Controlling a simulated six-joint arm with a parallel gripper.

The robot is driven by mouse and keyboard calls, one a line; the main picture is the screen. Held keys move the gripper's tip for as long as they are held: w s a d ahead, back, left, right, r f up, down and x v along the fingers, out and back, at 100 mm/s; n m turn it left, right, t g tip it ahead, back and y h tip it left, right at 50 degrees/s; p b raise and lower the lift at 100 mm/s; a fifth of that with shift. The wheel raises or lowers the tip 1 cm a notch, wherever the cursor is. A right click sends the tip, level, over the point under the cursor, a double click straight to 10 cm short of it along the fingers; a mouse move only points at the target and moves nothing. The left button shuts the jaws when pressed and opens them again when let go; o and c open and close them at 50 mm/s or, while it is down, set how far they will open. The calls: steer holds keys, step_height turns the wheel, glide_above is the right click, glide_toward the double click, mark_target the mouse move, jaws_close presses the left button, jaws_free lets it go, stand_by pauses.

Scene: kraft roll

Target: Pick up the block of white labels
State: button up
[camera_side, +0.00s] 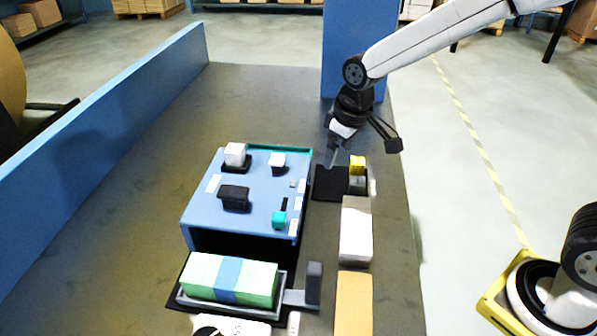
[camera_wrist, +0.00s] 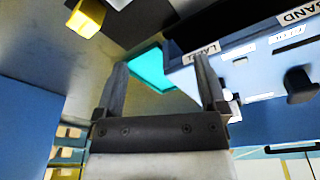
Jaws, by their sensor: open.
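A white block (camera_side: 356,232), which may be the block of white labels, lies on the dark table right of the blue machine in the side view. I cannot read any mark on it. My gripper (camera_side: 335,158) is above the table, behind this block and apart from it. In the wrist view my gripper (camera_wrist: 162,72) has its two fingers spread, with nothing held between them. A black pad (camera_side: 328,184) lies below the gripper, beside a small yellow-topped item (camera_side: 357,162). The yellow item also shows in the wrist view (camera_wrist: 86,18).
The blue machine (camera_side: 210,212) with knobs and a teal strip (camera_wrist: 150,70) stands close to my gripper. A banded pale stack (camera_side: 203,274) lies in a tray in front. An orange-brown block (camera_side: 353,305) lies nearest. A blue wall (camera_side: 110,125) edges the left; table there is clear.

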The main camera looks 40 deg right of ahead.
mark_target(234, 148)
steer(key=w+a+r+n, duration=0.1)
steer(key=w+a, duration=0.1)
steer(key=w+a+r, duration=0.1)
steer(key=w+a, duration=0.1)
steer(key=w, duration=0.1)
steer(key=w+a+r+n, duration=0.1)
steer(key=w+a, duration=0.1)
steer(key=a, duration=0.1)
steer(key=shift+w+r+n+g, duration=0.15)
steer(key=shift+w+n+g, duration=0.15)
steer(key=shift+w, duration=0.05)
steer(key=w+a+r+n, duration=0.1)
steer(key=a, duration=0.1)
steer(key=w+a+r, duration=0.1)
steer(key=w+a, duration=0.1)
steer(key=a, duration=0.1)
steer(key=w+a+r+n, duration=0.1)
steer(key=a, duration=0.2)
steer(key=shift+w+r+n+g+y, duration=0.1)
steer(key=shift+w+n+g+y, duration=0.15)
steer(key=shift+n+g+y, duration=0.05)
steer(key=shift+w+a+r, duration=0.15)
steer(key=shift+a+r, duration=0.05)
steer(key=shift+a, duration=0.3)
steer(key=shift+w+a+f, duration=0.1)
steer(key=shift+w+f, duration=0.1)
steer(key=shift+f, duration=1.75)
steer(key=shift+w+a+f, duration=0.1)
steer(key=shift+w+f, duration=0.05)
steer(key=shift+f, duration=1.8)
